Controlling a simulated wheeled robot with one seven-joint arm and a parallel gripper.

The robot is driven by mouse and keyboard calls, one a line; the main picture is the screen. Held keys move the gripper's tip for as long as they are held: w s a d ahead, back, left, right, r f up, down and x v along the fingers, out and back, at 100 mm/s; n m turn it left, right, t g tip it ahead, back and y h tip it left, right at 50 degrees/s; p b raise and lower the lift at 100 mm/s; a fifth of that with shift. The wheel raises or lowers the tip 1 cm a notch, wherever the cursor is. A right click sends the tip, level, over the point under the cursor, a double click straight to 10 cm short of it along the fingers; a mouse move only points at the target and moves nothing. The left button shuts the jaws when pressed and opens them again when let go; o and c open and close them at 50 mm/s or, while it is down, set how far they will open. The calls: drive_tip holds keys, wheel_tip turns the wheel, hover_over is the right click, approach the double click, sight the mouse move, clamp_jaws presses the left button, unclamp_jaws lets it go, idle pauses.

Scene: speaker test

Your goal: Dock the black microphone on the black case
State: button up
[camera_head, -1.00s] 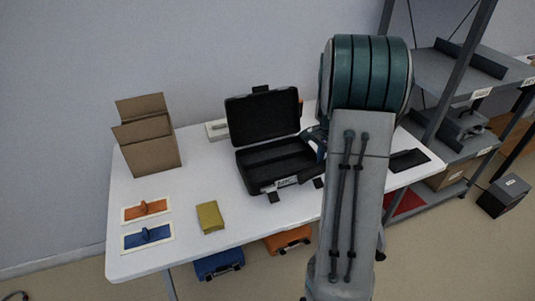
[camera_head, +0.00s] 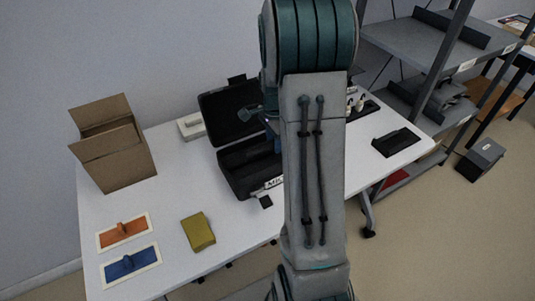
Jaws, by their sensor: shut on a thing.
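The black case (camera_head: 241,183) stands open on the white table, its lid (camera_head: 222,113) raised at the back and a white label on its front edge. My arm covers its right side. A small blue-grey part of my gripper (camera_head: 250,112) shows in front of the lid, above the open case; the rest is hidden behind my arm. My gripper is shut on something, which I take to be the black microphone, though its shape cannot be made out. I cannot tell whether it touches the case.
A black tray (camera_head: 397,142) lies at right. A grey shelf (camera_head: 418,48) stands behind it.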

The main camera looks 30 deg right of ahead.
drive_tip(key=shift+a+f, duration=0.55)
drive_tip(key=shift+a, duration=0.35)
drive_tip(key=shift+f, duration=2.05)
drive_tip(key=shift+f, duration=0.1)
